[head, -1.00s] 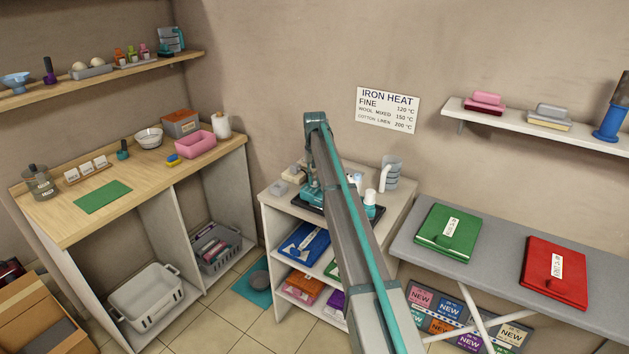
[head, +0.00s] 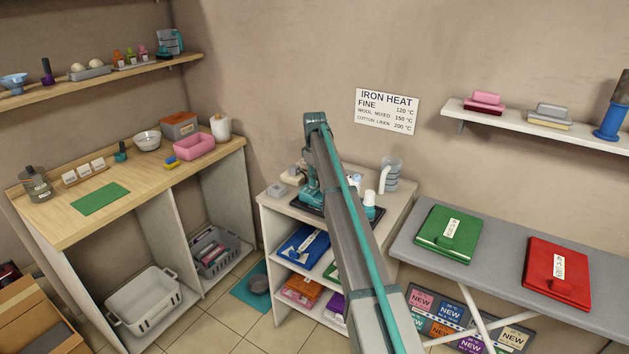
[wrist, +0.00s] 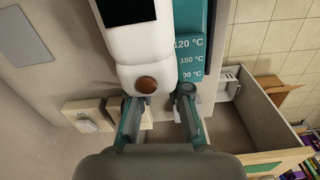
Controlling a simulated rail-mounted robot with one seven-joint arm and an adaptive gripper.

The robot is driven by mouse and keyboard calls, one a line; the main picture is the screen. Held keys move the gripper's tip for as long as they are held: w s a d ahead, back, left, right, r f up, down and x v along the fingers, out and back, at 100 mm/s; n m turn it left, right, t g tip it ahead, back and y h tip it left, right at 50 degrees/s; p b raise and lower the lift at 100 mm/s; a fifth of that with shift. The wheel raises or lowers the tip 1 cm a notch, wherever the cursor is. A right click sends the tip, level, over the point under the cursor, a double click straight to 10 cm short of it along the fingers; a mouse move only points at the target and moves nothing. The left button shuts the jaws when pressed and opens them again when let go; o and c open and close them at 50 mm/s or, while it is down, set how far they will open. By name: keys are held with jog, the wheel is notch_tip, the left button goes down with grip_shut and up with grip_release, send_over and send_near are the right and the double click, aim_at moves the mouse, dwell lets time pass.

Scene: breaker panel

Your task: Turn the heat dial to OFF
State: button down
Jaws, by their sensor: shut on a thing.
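In the wrist view, a white housing (wrist: 140,50) with a dark display and a round brown part (wrist: 146,84) hangs in front of my gripper (wrist: 158,98). My two teal-and-grey fingers are apart, one on each side of the housing's lower end, closed on what seems to be the heat dial. The gripped spot is mostly hidden, so the dial's setting cannot be read. A teal plate (wrist: 190,58) beside it reads 120 °C, 150 °C and a partly covered 200-like line. In the head view, my arm hides most of the teal device (head: 309,187) on the white shelf unit.
The IRON HEAT sign (head: 387,111) is on the wall behind. A clear jug (head: 392,172) and a small white bottle (head: 369,199) stand close to my arm on the white unit (head: 400,208). A grey ironing board (head: 487,257) with green and red folded items lies to the right.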

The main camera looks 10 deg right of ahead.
jog(key=shift+n, duration=0.5)
jog(key=c, duration=1.4)
grip_release()
notch_tip(320, 180, up, 12)
